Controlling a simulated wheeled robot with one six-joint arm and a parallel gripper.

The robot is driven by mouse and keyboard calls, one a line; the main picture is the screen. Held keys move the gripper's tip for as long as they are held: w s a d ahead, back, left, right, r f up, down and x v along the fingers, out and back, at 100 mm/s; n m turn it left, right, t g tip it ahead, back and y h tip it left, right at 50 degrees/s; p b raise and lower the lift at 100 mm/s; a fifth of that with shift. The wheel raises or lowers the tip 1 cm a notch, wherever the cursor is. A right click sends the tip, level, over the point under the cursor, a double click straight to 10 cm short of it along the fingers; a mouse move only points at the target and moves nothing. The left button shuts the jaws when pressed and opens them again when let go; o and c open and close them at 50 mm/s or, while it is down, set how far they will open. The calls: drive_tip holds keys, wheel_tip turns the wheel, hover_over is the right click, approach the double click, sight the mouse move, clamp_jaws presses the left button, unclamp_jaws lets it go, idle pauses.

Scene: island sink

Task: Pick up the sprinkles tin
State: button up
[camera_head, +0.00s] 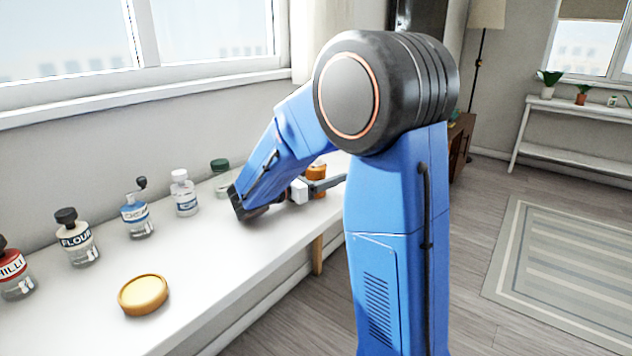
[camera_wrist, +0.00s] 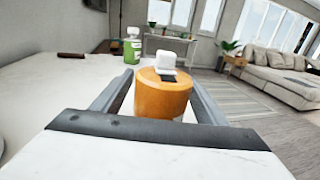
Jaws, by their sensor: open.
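In the wrist view my gripper (camera_wrist: 162,78) is open, with one finger on each side of the tin. I cannot tell whether either finger touches it. In the head view the tin (camera_head: 316,174) shows partly behind my gripper (camera_head: 325,184), near the counter's far end. My arm hides much of that area.
On the counter (camera_head: 215,262) stand a chilli bottle (camera_head: 15,275), a flour bottle (camera_head: 78,238), several other jars along the wall, and a golden round dish or lid (camera_head: 143,294). A green bottle (camera_wrist: 132,47) stands beyond the tin. The counter's front edge is close by.

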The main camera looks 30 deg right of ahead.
drive_tip(key=shift+c, duration=0.7)
drive_tip(key=c, duration=1.1)
drive_tip(key=shift+o, duration=0.2)
